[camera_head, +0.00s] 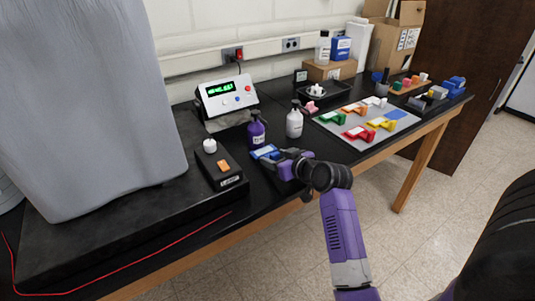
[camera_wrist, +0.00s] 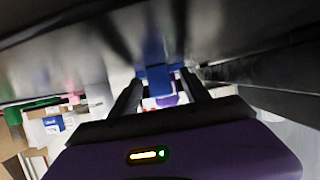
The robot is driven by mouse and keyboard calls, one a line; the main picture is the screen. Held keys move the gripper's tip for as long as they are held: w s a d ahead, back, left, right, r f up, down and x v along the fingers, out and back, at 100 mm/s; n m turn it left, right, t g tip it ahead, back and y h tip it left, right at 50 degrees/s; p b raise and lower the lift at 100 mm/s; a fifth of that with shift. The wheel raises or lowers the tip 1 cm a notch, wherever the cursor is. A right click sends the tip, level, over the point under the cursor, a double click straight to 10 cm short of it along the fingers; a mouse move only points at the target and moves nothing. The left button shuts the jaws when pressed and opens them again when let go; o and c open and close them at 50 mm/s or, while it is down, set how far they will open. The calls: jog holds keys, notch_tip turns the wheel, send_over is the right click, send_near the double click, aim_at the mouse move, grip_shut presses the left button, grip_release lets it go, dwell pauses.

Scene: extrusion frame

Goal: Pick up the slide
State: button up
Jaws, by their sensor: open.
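A small blue piece with a pale top (camera_head: 265,152) lies on the black bench near the front edge, and I take it for the slide. My gripper (camera_head: 273,163) is low over the bench, right beside this piece, and hides part of it. In the wrist view my gripper (camera_wrist: 161,84) has its two fingers apart, with a blue part (camera_wrist: 155,76) showing between or just beyond the tips. I cannot tell whether the fingers touch it. Nothing is clearly held.
A purple bottle (camera_head: 257,130) and a white bottle (camera_head: 294,123) stand close behind my gripper. A black box with an orange button (camera_head: 224,167) is to the left. A grey mat (camera_head: 393,111) with several coloured pieces is to the right.

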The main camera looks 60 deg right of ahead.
jog(key=shift+w+d+f, duration=0.15)
jog(key=shift+w+d, duration=0.05)
jog(key=shift+w, duration=0.15)
jog(key=shift+c, duration=0.2)
grip_shut()
jog(key=shift+s, duration=0.1)
